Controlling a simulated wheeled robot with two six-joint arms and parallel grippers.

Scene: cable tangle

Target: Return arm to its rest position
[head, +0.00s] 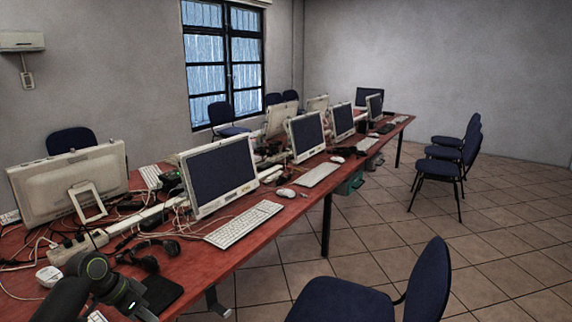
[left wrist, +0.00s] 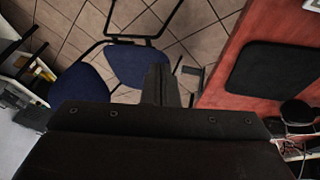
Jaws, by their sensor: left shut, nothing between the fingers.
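My left arm (head: 95,275) comes in at the lower left of the head view, in front of the red table's near end. Its gripper cannot be made out there. In the left wrist view my left gripper (left wrist: 161,85) is shut and empty, its dark fingers together. It is seen against the tiled floor and a blue chair, beside the edge of the red table (left wrist: 222,85). My right arm and gripper are in neither view.
The long red table (head: 215,258) carries monitors, keyboards and tangled cables (head: 75,240). Black headphones (head: 148,262) and a black mouse pad (head: 163,292) lie close to my left arm. A blue chair (head: 340,300) stands front right. Tiled floor (head: 390,230) is open beyond.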

